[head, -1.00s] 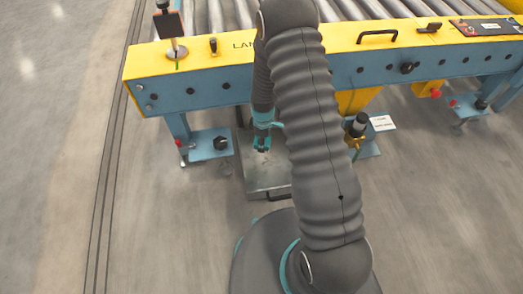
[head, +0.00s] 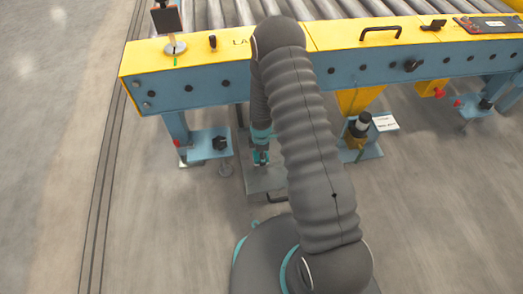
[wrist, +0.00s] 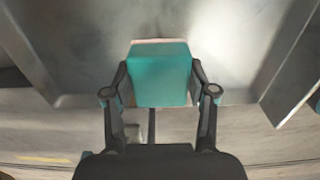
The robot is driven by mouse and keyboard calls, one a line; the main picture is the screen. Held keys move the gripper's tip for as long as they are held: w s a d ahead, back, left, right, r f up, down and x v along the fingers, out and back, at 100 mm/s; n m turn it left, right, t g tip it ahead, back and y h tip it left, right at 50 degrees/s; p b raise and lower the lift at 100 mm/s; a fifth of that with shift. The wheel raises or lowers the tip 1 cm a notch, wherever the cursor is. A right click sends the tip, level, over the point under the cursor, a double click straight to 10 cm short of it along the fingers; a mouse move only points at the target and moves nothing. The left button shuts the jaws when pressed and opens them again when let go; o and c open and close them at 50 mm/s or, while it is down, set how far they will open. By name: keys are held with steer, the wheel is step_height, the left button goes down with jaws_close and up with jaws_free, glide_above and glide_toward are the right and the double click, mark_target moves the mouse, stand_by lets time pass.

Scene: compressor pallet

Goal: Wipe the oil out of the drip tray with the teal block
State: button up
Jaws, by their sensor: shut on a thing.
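The teal block (wrist: 160,75) sits between the two fingers of my gripper (wrist: 158,90) in the wrist view, with a pale strip along its far edge. My gripper is shut on it. The grey metal drip tray (wrist: 296,75) lies below, with its sloped side walls in view; I cannot tell whether the block touches its floor. In the head view the tray (head: 262,184) shows under the conveyor edge, partly hidden by my arm, and my gripper (head: 261,157) is over it. A pale glare lies on the tray floor; no oil can be clearly made out.
A blue and yellow roller conveyor (head: 195,91) spans the back above the tray. Its blue footplates stand left (head: 206,150) and right of the tray. A brass-coloured fitting (head: 356,139) with a white tag (head: 386,123) is at the right. Floor at the left is clear.

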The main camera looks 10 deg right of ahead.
steer(key=shift+f+b, duration=0.35)
steer(key=shift+f, duration=0.6)
steer(key=shift+f+b, duration=0.35)
steer(key=shift+f, duration=0.55)
steer(key=shift+d+p, duration=0.35)
steer(key=shift+d, duration=0.55)
steer(key=shift+c, duration=0.5)
steer(key=shift+d+r, duration=0.1)
steer(key=shift+d, duration=1)
steer(key=shift+p, duration=0.4)
steer(key=a+b, duration=0.1)
steer(key=a, duration=0.3)
steer(key=shift+r+p, duration=2)
steer(key=shift+r, duration=2)
steer(key=shift+f, duration=0.1)
